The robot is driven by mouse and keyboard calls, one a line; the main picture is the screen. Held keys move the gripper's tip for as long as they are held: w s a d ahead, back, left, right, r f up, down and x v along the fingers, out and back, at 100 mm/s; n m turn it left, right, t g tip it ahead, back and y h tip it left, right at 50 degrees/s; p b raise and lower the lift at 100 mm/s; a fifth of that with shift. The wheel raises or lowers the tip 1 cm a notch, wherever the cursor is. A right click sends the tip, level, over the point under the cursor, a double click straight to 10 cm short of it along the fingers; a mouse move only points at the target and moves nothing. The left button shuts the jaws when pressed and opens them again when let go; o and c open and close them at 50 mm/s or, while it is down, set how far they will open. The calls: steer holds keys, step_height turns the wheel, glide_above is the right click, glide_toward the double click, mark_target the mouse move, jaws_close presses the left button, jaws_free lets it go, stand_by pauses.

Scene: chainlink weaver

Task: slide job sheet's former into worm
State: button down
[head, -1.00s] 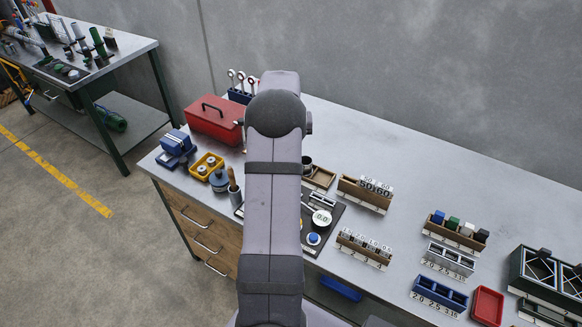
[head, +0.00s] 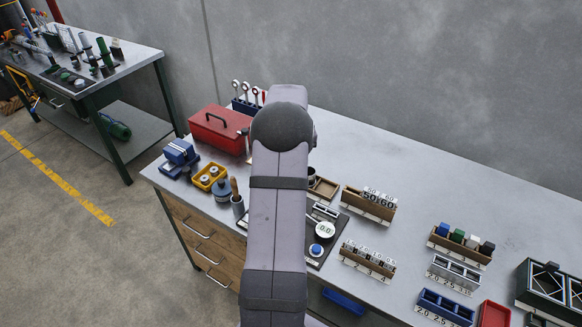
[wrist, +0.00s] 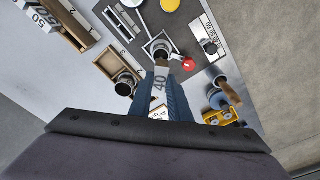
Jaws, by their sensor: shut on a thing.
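The former (wrist: 160,83), a narrow grey bar marked 40, is between the two blue fingers of my gripper (wrist: 162,74) in the wrist view. My gripper is shut on it. The former's far end points at a round, dark-mouthed metal part (wrist: 160,48), which looks like the worm, on the dark mat (wrist: 190,42). The end appears to overlap its mouth; I cannot tell whether it is inside or just above. In the head view my arm hides the gripper, the former and the worm. I cannot clearly make out a job sheet; a white card shows partly between the fingers (wrist: 158,114).
A wooden tray (wrist: 110,62) with a dark cylinder (wrist: 127,84) lies beside the mat. A red knob (wrist: 188,64) is close to the worm. A pot with a wooden-handled tool (wrist: 222,90) stands nearby. A rack marked 50 and 60 (head: 368,204) stands farther right.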

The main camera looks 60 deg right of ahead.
steer(key=shift+f+b, duration=2.1)
steer(key=shift+f, duration=0.6)
steer(key=shift+f+b, duration=0.85)
steer(key=shift+f, duration=0.95)
steer(key=c, duration=1.6)
jaws_free()
steer(key=shift+s+a+r+b, duration=0.15)
steer(key=shift+r+b, duration=0.5)
steer(key=shift+r, duration=1.2)
steer(key=shift+s+a+r+b, duration=0.1)
steer(key=shift+r+b, duration=0.5)
steer(key=shift+r, duration=1.25)
